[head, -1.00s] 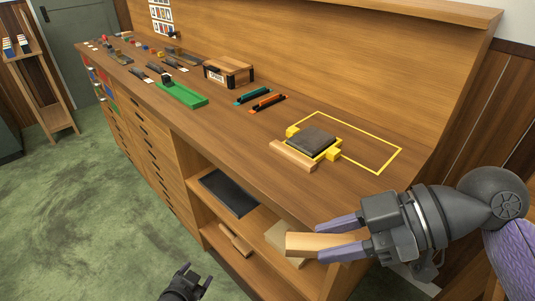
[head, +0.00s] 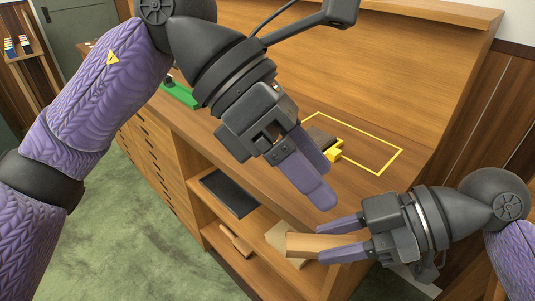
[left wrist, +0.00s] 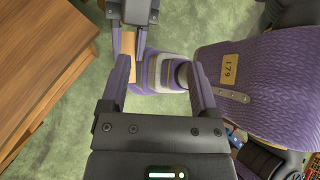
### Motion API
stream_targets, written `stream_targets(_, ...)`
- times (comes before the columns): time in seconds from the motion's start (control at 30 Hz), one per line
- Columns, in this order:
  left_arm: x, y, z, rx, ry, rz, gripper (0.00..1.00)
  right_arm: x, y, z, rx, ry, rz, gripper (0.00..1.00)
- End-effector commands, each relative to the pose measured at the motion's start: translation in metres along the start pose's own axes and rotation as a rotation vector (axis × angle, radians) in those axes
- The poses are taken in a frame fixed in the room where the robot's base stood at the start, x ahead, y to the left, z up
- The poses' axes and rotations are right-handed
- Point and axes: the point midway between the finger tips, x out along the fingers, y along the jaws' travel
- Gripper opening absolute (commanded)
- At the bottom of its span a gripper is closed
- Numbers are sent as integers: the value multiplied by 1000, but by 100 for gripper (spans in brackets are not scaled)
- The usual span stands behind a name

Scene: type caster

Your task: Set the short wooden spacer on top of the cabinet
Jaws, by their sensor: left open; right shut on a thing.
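My right gripper (head: 322,243) is shut on a short pale wooden block, the spacer (head: 303,243). It holds the spacer out in front of the cabinet's right end, and the spacer also shows in the left wrist view (left wrist: 128,44). My left gripper (head: 325,187) is open and empty, its fingers pointing down toward the spacer from above, apart from it. In the left wrist view, the spacer lies near the left finger. The cabinet (head: 365,183) has a brown wooden top with a yellow outlined rectangle (head: 384,166). My left arm hides much of the top.
A dark block (head: 318,134) with yellow corner pieces (head: 334,152) sits at the outline's left side, partly hidden. The open shelves below hold a dark flat panel (head: 230,194), a wooden piece (head: 236,240) and a pale board (head: 279,238). A green tray (head: 180,95) is farther left.

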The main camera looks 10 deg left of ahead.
Motion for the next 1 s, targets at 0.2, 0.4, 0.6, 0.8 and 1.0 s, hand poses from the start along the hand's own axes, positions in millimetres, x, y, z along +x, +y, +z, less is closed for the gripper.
stream_targets(0.2,-23,8,-28,129,358,273,78,0,0,0,0,0,0,0)
stream_targets(0.4,5,18,-43,134,385,286,78,0,0,0,0,0,0,0)
stream_targets(0.6,50,33,-60,133,381,284,78,0,0,0,0,0,0,0)
stream_targets(0.8,76,42,-69,132,378,286,78,0,0,0,0,0,0,0)
stream_targets(1.0,81,44,-71,133,377,287,78,0,0,0,0,0,0,0)
